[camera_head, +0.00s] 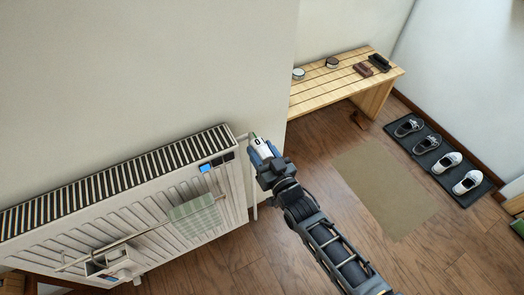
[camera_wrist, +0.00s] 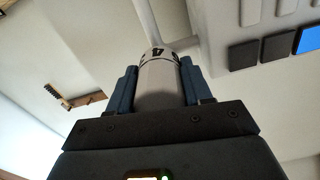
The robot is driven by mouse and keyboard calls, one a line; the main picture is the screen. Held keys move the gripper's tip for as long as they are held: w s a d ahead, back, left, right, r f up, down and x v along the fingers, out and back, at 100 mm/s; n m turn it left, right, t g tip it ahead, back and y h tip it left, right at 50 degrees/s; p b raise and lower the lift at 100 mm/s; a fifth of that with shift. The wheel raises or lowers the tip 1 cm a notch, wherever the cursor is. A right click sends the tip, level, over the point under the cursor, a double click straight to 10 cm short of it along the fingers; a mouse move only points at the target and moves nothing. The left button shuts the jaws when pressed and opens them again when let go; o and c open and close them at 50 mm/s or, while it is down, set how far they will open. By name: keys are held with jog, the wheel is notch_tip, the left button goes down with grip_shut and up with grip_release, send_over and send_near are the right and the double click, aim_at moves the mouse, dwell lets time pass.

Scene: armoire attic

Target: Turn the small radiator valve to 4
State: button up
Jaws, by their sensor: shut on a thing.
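The small radiator valve (camera_wrist: 160,82) is a white cylinder at the radiator's right end. In the wrist view it stands between the two blue-grey fingers of my gripper (camera_wrist: 160,88), which is shut on it. In the head view the valve (camera_head: 254,138) shows only in part at the tip of my gripper (camera_head: 262,149). The white radiator (camera_head: 140,200) has a dark slotted top.
A pale green cloth (camera_head: 196,217) hangs on a rail at the radiator's front, with a white box (camera_head: 115,262) at lower left. A slatted wooden bench (camera_head: 340,80) with small items stands behind. Shoes sit on a dark mat (camera_head: 425,139) at right.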

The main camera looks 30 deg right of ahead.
aim_at(268, 161)
jog(key=shift+f+n+b, duration=0.15)
jog(key=shift+n+b, duration=0.3)
jog(key=shift+n, duration=0.05)
jog(key=shift+n+b, duration=0.4)
jog(key=shift+n, duration=0.5)
jog(key=o, duration=1)
jog(key=shift+o, duration=0.2)
jog(key=shift+s, duration=0.1)
jog(key=s, duration=0.7)
jog(key=shift+s, duration=0.3)
